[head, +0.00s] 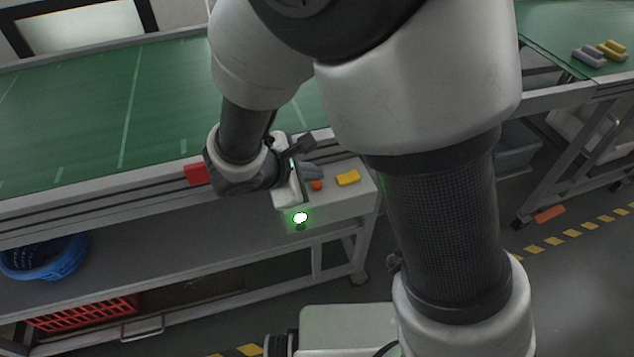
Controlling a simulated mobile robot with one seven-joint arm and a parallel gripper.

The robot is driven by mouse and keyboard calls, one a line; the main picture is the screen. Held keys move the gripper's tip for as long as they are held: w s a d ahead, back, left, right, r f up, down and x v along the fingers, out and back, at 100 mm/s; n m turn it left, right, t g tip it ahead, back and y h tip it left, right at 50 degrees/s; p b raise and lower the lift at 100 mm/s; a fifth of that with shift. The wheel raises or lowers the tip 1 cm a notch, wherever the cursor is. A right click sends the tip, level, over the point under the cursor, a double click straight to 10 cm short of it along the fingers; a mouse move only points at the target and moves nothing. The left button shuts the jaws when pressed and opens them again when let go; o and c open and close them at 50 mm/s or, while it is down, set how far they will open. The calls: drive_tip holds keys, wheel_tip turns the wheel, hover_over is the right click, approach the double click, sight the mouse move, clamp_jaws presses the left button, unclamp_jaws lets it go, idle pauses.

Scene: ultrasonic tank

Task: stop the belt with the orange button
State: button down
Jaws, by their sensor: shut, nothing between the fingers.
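The green belt (110,105) stretches to the left behind the box. A green lamp (300,218) glows on the box's front.
A red piece (196,173) is on the belt rail. A blue basket (45,257) and a red crate (85,312) are below. Grey and yellow pieces (600,52) lie on another green surface at far right.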

drive_tip(key=shift+f, duration=0.2)
drive_tip(key=shift+f+b, duration=0.2)
drive_tip(key=shift+b, duration=0.35)
drive_tip(key=shift+f+b, duration=0.45)
drive_tip(key=shift+b, duration=0.1)
idle(0.5)
drive_tip(key=shift+r, duration=0.1)
drive_tip(key=shift+r+p, duration=0.6)
drive_tip(key=shift+r, duration=0.15)
wheel_tip(320, 180, up, 5)
drive_tip(key=p, duration=0.3)
drive_tip(key=shift+p, duration=0.3)
idle(0.7)
